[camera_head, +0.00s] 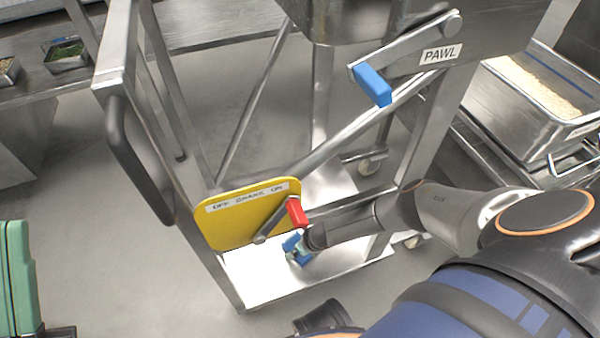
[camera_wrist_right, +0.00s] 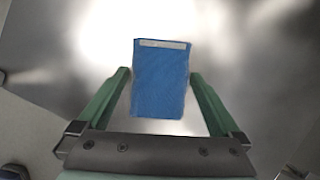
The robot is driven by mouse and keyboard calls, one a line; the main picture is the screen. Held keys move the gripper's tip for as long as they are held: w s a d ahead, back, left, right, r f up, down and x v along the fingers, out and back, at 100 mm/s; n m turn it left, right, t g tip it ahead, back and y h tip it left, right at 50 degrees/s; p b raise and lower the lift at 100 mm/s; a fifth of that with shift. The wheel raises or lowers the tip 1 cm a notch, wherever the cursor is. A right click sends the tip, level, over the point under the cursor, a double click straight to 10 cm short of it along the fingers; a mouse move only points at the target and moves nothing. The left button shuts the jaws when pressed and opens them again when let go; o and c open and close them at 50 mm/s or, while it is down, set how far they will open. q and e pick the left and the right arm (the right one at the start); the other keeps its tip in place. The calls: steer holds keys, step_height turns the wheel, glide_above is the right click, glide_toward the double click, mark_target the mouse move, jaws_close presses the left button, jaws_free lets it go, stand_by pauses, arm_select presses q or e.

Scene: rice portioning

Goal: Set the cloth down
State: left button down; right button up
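A blue cloth (camera_wrist_right: 160,82), folded into a block with a pale strip along one end, lies between or just beyond the fingers of my right gripper (camera_wrist_right: 160,75) in the right wrist view. Narrow gaps show between both green fingers and the cloth, so the gripper looks open. In the head view the cloth (camera_head: 291,242) shows small over the cart's shiny lower shelf (camera_head: 262,285), partly hidden by my right gripper (camera_head: 303,252). I cannot tell if it touches the shelf. A green piece at the left edge, cut off, may be my left gripper (camera_head: 18,280).
A yellow brake plate (camera_head: 235,225) with a red-handled lever (camera_head: 297,212) stands close to my right gripper. Above are a blue-handled pawl lever (camera_head: 372,85) and cart frame bars. A metal pan of rice (camera_head: 490,105) is at right. Open floor lies left of the cart.

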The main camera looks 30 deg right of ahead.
arm_select(q)
step_height(320, 180, up, 10)
steer(key=a+p, duration=0.1)
steer(key=p, duration=0.8)
steer(key=shift+s+t, duration=0.2)
steer(key=shift+t, duration=0.1)
arm_select(e)
steer(key=v, duration=1.2)
arm_select(q)
steer(key=shift+a+f, duration=0.1)
steer(key=shift+f, duration=0.05)
arm_select(e)
steer(key=shift+r, duration=0.15)
